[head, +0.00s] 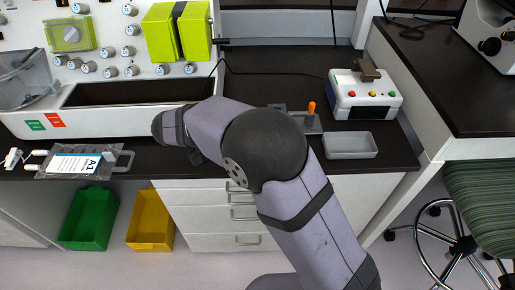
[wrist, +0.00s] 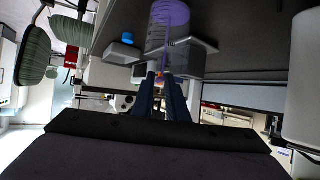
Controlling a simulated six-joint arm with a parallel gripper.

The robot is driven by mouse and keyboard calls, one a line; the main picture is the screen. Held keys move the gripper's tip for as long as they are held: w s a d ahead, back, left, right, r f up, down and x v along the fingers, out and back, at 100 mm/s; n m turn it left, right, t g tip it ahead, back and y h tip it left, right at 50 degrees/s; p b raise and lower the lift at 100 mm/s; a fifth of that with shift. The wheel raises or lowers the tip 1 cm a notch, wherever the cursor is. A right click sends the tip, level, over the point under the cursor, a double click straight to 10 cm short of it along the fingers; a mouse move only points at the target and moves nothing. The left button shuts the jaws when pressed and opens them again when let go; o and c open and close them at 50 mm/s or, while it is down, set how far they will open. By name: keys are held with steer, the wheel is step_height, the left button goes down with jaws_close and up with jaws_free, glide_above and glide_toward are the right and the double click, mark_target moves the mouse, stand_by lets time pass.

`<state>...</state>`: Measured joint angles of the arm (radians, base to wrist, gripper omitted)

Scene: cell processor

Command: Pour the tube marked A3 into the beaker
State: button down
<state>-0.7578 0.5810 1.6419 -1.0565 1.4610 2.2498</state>
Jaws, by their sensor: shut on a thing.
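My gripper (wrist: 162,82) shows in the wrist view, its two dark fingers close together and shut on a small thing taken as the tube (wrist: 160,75). Only a little of it shows, orange-yellow, and no A3 marking is readable. Just beyond the fingertips is the clear beaker (wrist: 156,38), seen in a tipped-over picture with the bench at the top. Purple liquid shows at its far end, and a thin purple streak runs through it towards the fingertips. In the head view my arm hides the gripper, the tube and the beaker.
A grey tray (head: 350,153) and a white device with coloured buttons (head: 362,100) stand right of my arm. An orange upright piece (head: 312,108) is between. Green (head: 88,218) and yellow (head: 150,233) bins stand below.

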steer(key=shift+f+b, duration=0.1)
steer(key=shift+b, duration=0.5)
stand_by(0.3)
steer(key=shift+r, duration=0.2)
stand_by(0.5)
steer(key=shift+y, duration=0.3)
steer(key=shift+d+f+g+y+p, duration=0.15)
steer(key=shift+g+y+p, duration=0.25)
steer(key=shift+g+y, duration=0.3)
steer(key=shift+w+r+y+p, duration=0.15)
steer(key=shift+r+y+p, duration=0.2)
steer(key=shift+y+p, duration=0.2)
steer(key=shift+d+r+g+y+p, duration=0.15)
steer(key=shift+r+g+y+p, duration=0.25)
steer(key=shift+g+y+p, duration=0.6)
steer(key=shift+y+p, duration=0.45)
steer(key=shift+p, duration=0.3)
steer(key=shift+f, duration=0.25)
